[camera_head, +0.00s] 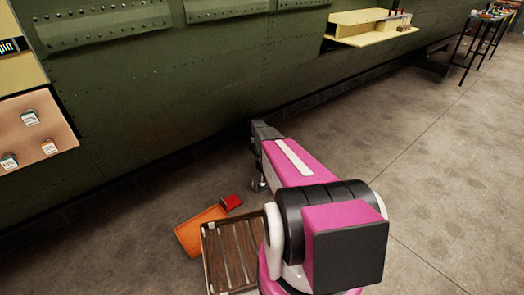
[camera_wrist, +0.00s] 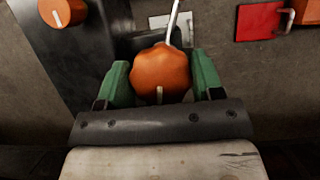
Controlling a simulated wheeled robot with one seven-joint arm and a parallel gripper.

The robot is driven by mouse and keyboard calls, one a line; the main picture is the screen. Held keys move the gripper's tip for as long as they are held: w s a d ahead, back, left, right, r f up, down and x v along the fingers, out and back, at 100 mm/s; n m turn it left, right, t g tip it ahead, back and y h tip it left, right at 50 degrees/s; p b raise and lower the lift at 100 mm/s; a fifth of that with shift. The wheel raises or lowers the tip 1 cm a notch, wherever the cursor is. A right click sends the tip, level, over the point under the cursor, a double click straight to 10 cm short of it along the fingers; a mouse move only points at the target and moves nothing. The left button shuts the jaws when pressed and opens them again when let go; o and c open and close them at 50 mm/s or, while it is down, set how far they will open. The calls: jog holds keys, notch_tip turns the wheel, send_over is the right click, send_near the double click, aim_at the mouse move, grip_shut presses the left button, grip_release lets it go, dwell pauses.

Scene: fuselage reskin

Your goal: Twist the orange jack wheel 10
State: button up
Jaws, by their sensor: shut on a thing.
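The orange jack wheel (camera_wrist: 160,72) is a lobed knob in the middle of the wrist view. My gripper (camera_wrist: 163,82) has its two green fingers on either side of the wheel and is shut on it. A pale rod rises behind the wheel. In the head view my pink and black arm reaches down to the foot of the green fuselage, and its own bulk hides the wheel and my fingertips there.
A second orange knob (camera_wrist: 62,12) and a red plate (camera_wrist: 262,22) show in the wrist view. In the head view an orange panel (camera_head: 203,232), a small red piece (camera_head: 231,202) and a slatted wooden crate (camera_head: 204,262) lie near my arm. The floor (camera_head: 440,150) to the right is clear.

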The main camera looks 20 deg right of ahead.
jog(key=o, duration=0.9)
